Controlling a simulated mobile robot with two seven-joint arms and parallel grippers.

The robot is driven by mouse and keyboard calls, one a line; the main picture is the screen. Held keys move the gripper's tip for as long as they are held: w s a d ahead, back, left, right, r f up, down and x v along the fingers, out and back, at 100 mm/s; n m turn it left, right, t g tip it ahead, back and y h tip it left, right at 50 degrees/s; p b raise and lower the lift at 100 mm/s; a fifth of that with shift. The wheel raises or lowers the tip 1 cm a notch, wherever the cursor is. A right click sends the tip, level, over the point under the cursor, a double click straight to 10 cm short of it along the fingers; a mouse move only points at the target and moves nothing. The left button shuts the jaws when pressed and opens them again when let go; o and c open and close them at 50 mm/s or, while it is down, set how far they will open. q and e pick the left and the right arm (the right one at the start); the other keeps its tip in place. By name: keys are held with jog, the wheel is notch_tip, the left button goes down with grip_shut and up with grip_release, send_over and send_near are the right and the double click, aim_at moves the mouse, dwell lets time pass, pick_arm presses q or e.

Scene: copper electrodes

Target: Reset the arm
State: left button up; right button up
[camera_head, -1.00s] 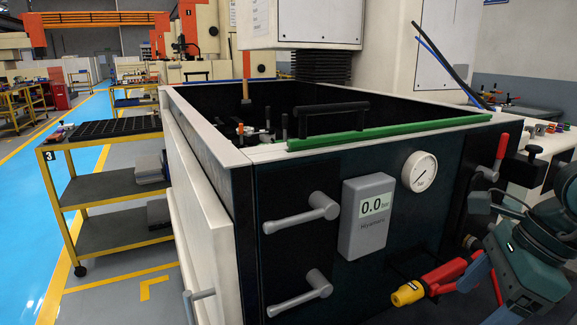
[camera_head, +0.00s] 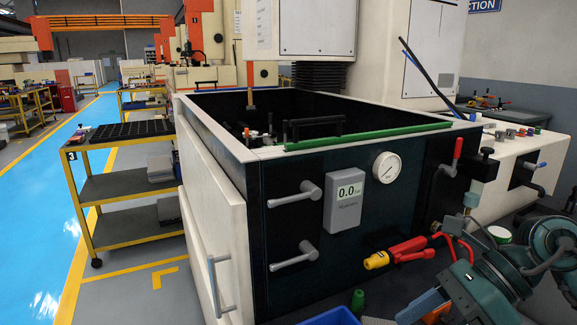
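My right arm (camera_head: 505,268), teal with dark cables, comes in from the right and is bent low beside the machine. My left arm and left gripper are not in view. The machine's dark tank (camera_head: 385,215) stands in front, open at the top, with a green strip (camera_head: 380,137) along its front rim. A narrow copper-coloured piece (camera_head: 251,88) hangs upright over the tank's back part.
A red and yellow fitting (camera_head: 395,252) sticks out from the tank front near my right arm. A blue bin (camera_head: 330,317) and a green object (camera_head: 357,300) are at the bottom edge. A shelf trolley (camera_head: 120,190) stands left. The blue floor lane is clear.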

jog(key=w+a+r+m+t+y+p, duration=0.3)
jog(key=a+r+m+t+y+p, duration=0.35)
jog(key=m+y, duration=0.55)
jog(key=w+d+f+m+t+h+p, duration=0.15)
jog(key=f+m+t+h, duration=0.45)
jog(key=m, duration=0.7)
jog(key=w+d+f+m+t+h+p, duration=0.15)
jog(key=f+m+t+h, duration=0.35)
jog(key=m+h, duration=0.5)
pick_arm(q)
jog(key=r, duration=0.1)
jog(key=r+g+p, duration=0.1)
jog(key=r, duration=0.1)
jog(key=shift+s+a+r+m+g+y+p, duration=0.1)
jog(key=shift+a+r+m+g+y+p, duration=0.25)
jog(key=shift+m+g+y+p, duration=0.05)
pick_arm(e)
jog(key=s+a+f+m+g+h, duration=0.1)
jog(key=s+f+m+g+h, duration=0.1)
jog(key=s+f+m+g, duration=0.5)
jog(key=s+f+m, duration=0.4)
jog(key=f, duration=0.4)
jog(key=shift+s+a, duration=0.15)
jog(key=shift+a, duration=0.05)
